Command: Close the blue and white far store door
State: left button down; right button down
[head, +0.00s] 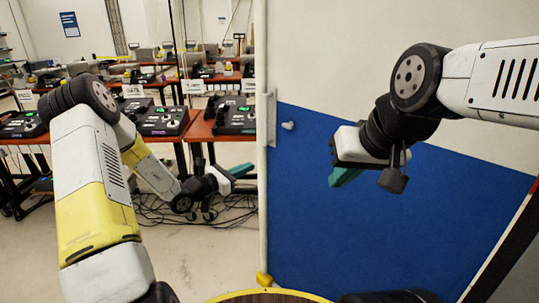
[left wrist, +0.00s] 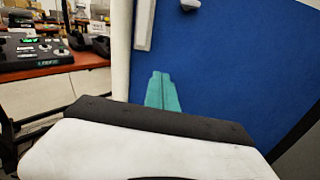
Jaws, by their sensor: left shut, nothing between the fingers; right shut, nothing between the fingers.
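The blue and white door (head: 370,235) fills the right half of the head view, white above and blue below a slanting line. Its left edge carries a pale vertical plate (head: 270,118), with a small light knob (head: 288,125) beside it. My left gripper (head: 243,170) is shut and empty, just left of the door edge. In the left wrist view, its teal fingers (left wrist: 162,92) lie together in front of the blue panel (left wrist: 230,75), below the plate (left wrist: 144,25). My right gripper (head: 345,177) is shut and empty in front of the blue part. Contact with the door cannot be told.
Red-topped tables (head: 222,131) with phone consoles (head: 160,120) stand beyond the door edge on the left. Loose cables (head: 235,207) lie on the floor under them. A yellow foot (head: 263,278) sits at the bottom of the door's edge. Pale floor (head: 205,250) is clear left of it.

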aim_at(276, 153)
pick_arm(q)
jog(key=shift+n+t+y, duration=0.3)
jog(key=shift+n+t, duration=0.3)
jog(key=shift+n, duration=0.2)
jog(key=x, duration=0.4)
jog(key=f+x, duration=0.1)
jog(key=x, duration=0.4)
jog(key=w+a+x, duration=0.1)
jog(key=x, duration=0.3)
jog(key=shift+w+d+f, duration=0.2)
jog(key=shift+w+f, duration=0.05)
jog(key=shift+f, duration=0.15)
jog(key=shift+w+d, duration=0.1)
jog(key=shift+w, duration=0.05)
